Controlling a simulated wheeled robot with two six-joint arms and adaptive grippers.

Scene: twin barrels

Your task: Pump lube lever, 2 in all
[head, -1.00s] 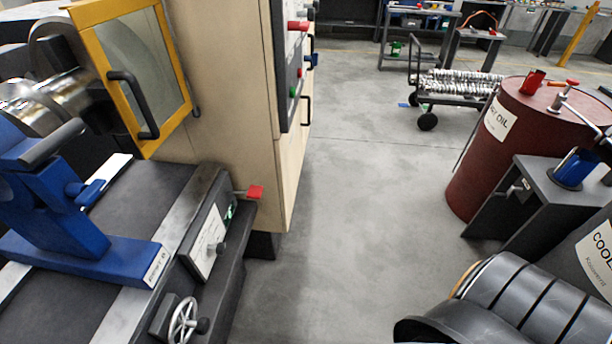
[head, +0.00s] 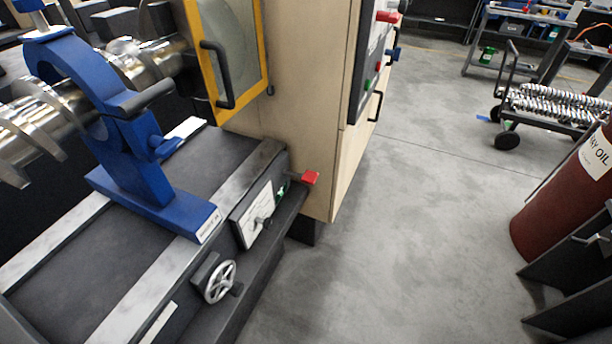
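A short lever with a red end (head: 310,178) sticks out to the right from the side of the machine bed, next to a white label panel (head: 257,216) with a dark knob and a green spot. It looks like the lube lever, but no readable marking confirms this. Nothing touches it. Neither of my grippers is in the head view.
A blue steady rest (head: 145,180) stands on the bed around a shiny screw shaft (head: 35,125). A handwheel (head: 220,282) sits below the panel. A beige cabinet (head: 305,100) stands behind. A red barrel (head: 565,205) is at right. The floor (head: 420,200) between is clear.

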